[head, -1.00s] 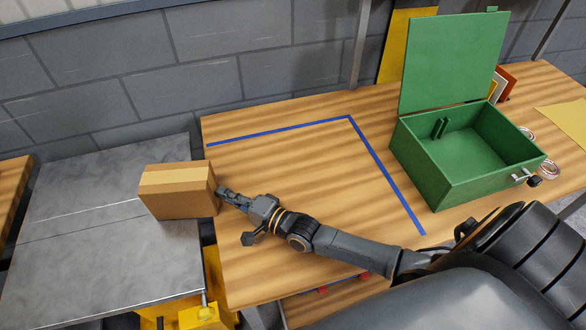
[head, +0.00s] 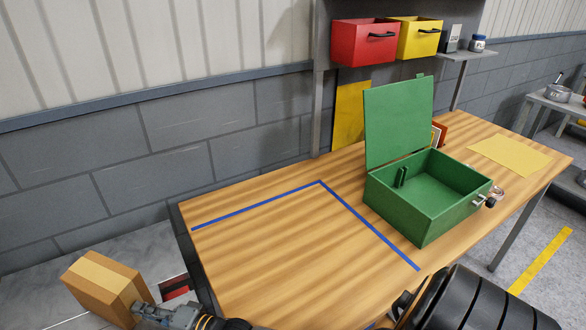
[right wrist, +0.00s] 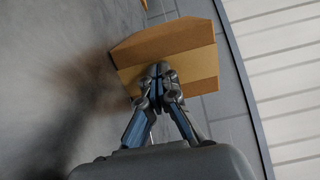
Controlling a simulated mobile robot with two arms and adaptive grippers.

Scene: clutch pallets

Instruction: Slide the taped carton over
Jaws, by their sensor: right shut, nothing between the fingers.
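The taped carton (head: 108,288) is a brown box with a paler tape band, at the lower left of the head view on the grey metal surface. It fills the upper middle of the right wrist view (right wrist: 190,45), tape band facing my gripper. My right gripper (head: 138,310) is shut and empty, its fingertips at the carton's right side. In the right wrist view its closed fingertips (right wrist: 159,72) overlap the tape band and seem to touch it. My left gripper is not in view.
A wooden bench (head: 280,255) with a blue tape corner (head: 320,182) lies right of the carton; its taped area is clear. An open green box (head: 425,205) stands on the bench. Red (head: 365,45) and yellow (head: 418,38) bins hang behind. The grey metal surface (head: 140,248) adjoins a block wall.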

